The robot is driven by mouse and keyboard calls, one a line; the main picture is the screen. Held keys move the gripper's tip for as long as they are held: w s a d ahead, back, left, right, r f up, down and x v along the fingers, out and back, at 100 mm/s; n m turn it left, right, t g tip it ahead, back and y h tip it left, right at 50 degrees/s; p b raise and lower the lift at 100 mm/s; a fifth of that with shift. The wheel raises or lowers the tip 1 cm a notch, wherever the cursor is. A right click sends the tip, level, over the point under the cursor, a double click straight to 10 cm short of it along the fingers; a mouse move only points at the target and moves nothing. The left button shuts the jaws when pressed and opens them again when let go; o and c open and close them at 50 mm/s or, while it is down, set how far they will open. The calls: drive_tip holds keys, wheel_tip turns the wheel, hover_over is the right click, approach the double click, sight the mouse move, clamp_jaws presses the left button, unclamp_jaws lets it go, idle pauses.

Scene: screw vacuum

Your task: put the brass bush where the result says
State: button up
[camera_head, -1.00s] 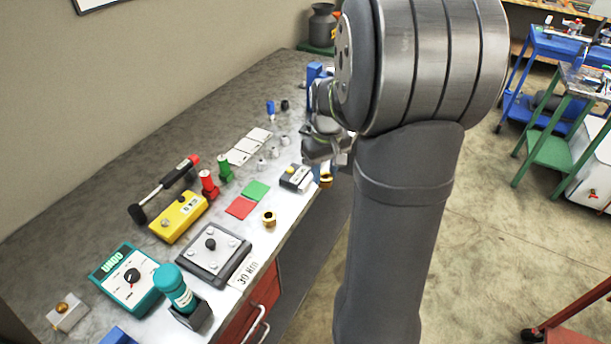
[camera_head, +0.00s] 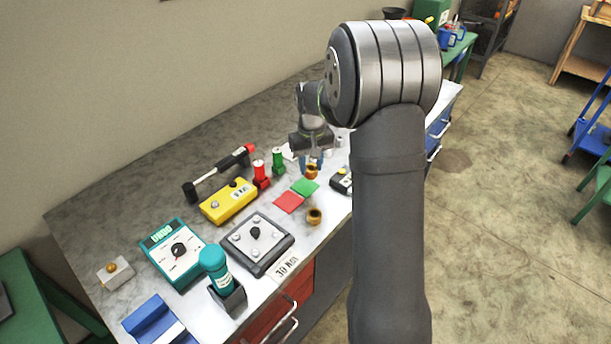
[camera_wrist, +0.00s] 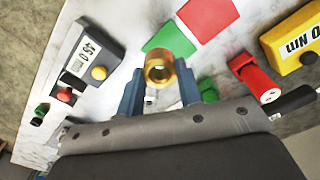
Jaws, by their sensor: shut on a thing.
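My gripper (camera_head: 313,160) is shut on a brass bush (camera_head: 311,171) and holds it beyond the green square. In the wrist view my blue fingers (camera_wrist: 160,88) grip the bush (camera_wrist: 158,70), its round bore facing the camera. A second brass bush (camera_head: 314,216) stands on the bench near the front edge. The flat green square (camera_head: 305,187) and red square (camera_head: 288,201) lie side by side. In the wrist view the green square (camera_wrist: 168,42) is just beyond the held bush. A grey meter (camera_head: 340,181) with a yellow button is partly hidden by my arm; its display in the wrist view (camera_wrist: 88,48) seems to read 45.0.
Red (camera_head: 261,175) and green (camera_head: 278,161) fixtures stand close to my gripper, beside a yellow box (camera_head: 228,201) and a torque wrench (camera_head: 220,173).

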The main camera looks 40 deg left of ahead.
drive_tip(key=shift+s+a+f, duration=0.25)
drive_tip(key=shift+a+f, duration=0.25)
drive_tip(key=shift+a, duration=0.3)
drive_tip(key=shift+f, duration=2)
drive_tip(key=shift+f, duration=0.1)
drive_tip(key=o, duration=1.1)
drive_tip(key=shift+c, duration=0.2)
wheel_tip(320, 180, up, 12)
drive_tip(key=shift+r, duration=0.1)
drive_tip(key=shift+f, duration=4.35)
